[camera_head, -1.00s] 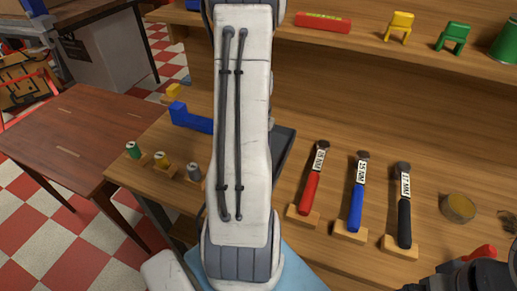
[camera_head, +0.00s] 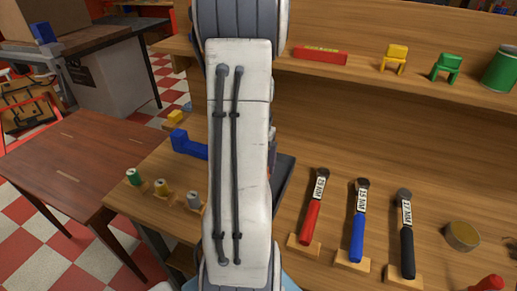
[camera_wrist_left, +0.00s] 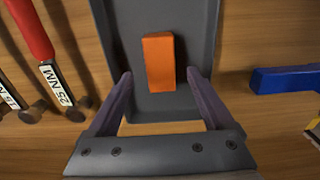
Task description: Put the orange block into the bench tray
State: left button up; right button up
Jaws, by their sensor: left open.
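The orange block (camera_wrist_left: 159,62) lies inside the dark grey bench tray (camera_wrist_left: 197,20) in the left wrist view, close to the tray's near end. My left gripper (camera_wrist_left: 159,76) is open, with one finger on each side of the block and a gap to it on both sides. Nothing is held between the fingers. In the head view my left arm covers the block and most of the tray; only a dark strip of the tray (camera_head: 284,172) shows to the right of the arm. My right gripper is not in view.
A shelf above holds a red box (camera_head: 320,55) and small chairs.

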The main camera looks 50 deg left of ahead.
pick_arm(q)
notch_tip(320, 180, up, 6)
jog(key=shift+f, duration=0.1)
dwell(0.4)
notch_tip(320, 180, down, 12)
jog(key=shift+f+b, duration=0.1)
jog(key=shift+b, duration=0.2)
jog(key=shift+r, duration=2)
